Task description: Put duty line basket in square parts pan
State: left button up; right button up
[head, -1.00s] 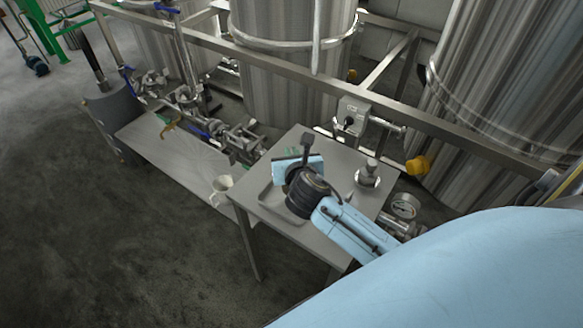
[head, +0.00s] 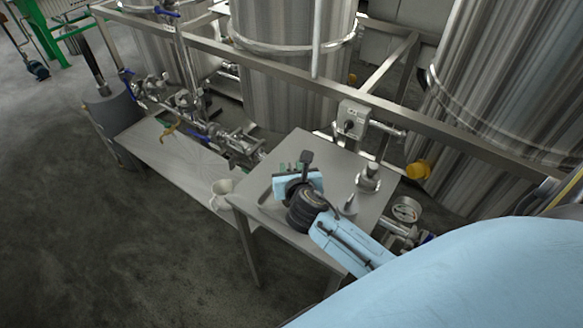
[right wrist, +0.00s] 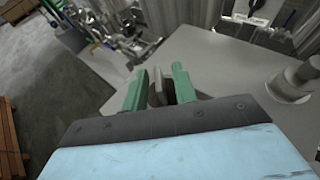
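My right gripper (head: 291,166) is over the left part of the metal table, its green fingers pointing toward the tanks. In the right wrist view the two green fingers (right wrist: 157,82) stand apart, with narrow grey-brown pieces between them. I cannot tell whether these are a held part or the finger pads. I cannot clearly make out the duty line basket. A dark edge beside my wrist looks like part of the square parts pan (head: 264,197), mostly hidden by my gripper and wrist. My left gripper is not in view.
A steel fitting (head: 369,177) and a small pale cone (head: 350,204) are on the right of the table (head: 328,160). A white jug (head: 222,192) stands left, near a lower bench with valves. Tanks and a rail stand behind.

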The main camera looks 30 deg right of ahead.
jog(key=shift+r, duration=0.2)
jog(key=p+v, duration=0.1)
jog(key=v, duration=1.1)
